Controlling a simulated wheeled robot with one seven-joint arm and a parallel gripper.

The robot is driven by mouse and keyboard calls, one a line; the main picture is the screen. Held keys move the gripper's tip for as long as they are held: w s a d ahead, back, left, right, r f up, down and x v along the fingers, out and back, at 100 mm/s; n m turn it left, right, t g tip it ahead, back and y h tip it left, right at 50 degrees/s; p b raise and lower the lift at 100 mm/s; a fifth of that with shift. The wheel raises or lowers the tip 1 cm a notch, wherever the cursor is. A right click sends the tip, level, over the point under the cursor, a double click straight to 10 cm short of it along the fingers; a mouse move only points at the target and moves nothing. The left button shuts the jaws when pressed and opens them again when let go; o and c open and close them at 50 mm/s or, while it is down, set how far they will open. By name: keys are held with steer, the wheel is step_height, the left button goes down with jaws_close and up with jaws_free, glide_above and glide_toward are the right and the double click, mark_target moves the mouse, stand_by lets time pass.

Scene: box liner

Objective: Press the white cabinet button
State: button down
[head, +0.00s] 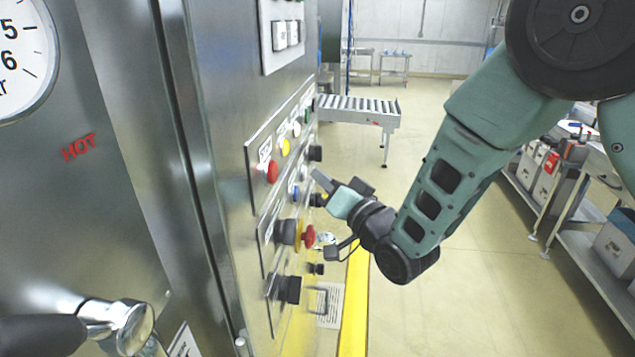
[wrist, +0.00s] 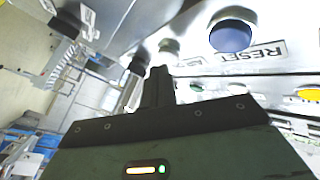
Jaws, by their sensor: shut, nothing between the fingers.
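The steel cabinet's control panel (head: 262,150) carries rows of round lamps and buttons. A small pale, whitish button (head: 303,175) sits beyond the blue one in the second row, partly beside my fingertips. In the wrist view a greyish-white round button (wrist: 168,46) lies just beyond the fingertips. Another white round piece (head: 296,129) is in the upper row, past the yellow one; it also shows in the wrist view (wrist: 236,87). My gripper (head: 318,177) is shut and empty, close in front of the panel. Its dark fingers show in the wrist view (wrist: 160,84). I cannot tell whether they touch anything.
A blue button (wrist: 232,36) labelled RESET is beside the pale one. A red emergency knob (head: 309,237) and black knobs (head: 288,290) stick out below my gripper. A cabinet door handle (head: 125,322) is at lower left. A roller conveyor (head: 358,106) stands behind; the floor between is clear.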

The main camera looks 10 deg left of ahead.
steer(key=shift+w+a+b, duration=0.1)
steer(key=shift+a+b, duration=0.2)
steer(key=shift+a, duration=0.25)
stand_by(0.9)
steer(key=shift+d, duration=0.1)
steer(key=shift+d+b, duration=0.45)
steer(key=shift+d, duration=0.25)
steer(key=shift+d, duration=0.15)
steer(key=shift+d+b, duration=0.85)
steer(key=shift+d, duration=1.5)
